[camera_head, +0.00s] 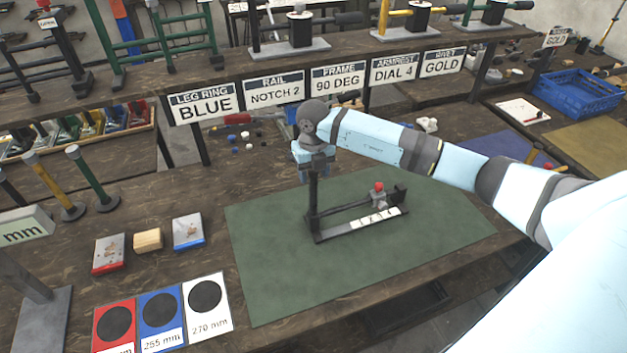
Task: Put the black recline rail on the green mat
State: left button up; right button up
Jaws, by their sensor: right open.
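The black recline rail (335,232) appears to lie on the green mat (285,280), right of the mat's left edge. It has a white numbered strip along its front, a red-topped grey piece (379,195) near its right end, and a dark upright post at its left end. My right gripper (316,177) points down at the top of this post and is open. The arm and hand hide part of the post's top, so I cannot tell whether the fingers touch it. My left gripper is not in view.
A raised shelf with signs, including the rail sign (275,91), runs behind the mat. Red, blue and white cards (162,316) lie front left. Small blocks (148,240) and upright posts (92,180) stand at left. A blue crate (580,95) is back right. The mat's front is clear.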

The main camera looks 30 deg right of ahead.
notch_tip(320, 180, up, 9)
jog(key=shift+f+b, duration=0.2)
jog(key=shift+b, duration=0.65)
jog(key=s+a+f+m+t+y, duration=0.1)
jog(key=s+a+f+y, duration=0.1)
jog(key=s+a+y, duration=0.5)
jog(key=s+a+f+m+t+y, duration=0.15)
jog(key=a+y, duration=0.35)
jog(key=a, duration=0.5)
jog(key=s+a+f+m+t+y, duration=0.1)
jog(key=s+a+f+y, duration=0.15)
jog(key=a+y, duration=0.5)
jog(key=s+d+f+m+t+h, duration=0.3)
jog(key=s+f+m+h, duration=0.5)
jog(key=m, duration=0.5)
jog(key=s+d+f+m+t+h, duration=0.4)
jog(key=s+f+m+h, duration=0.4)
jog(key=f+m, duration=0.4)
jog(key=shift+s+f+m, duration=0.35)
jog(key=shift+f+m, duration=0.05)
jog(key=shift+m, duration=0.55)
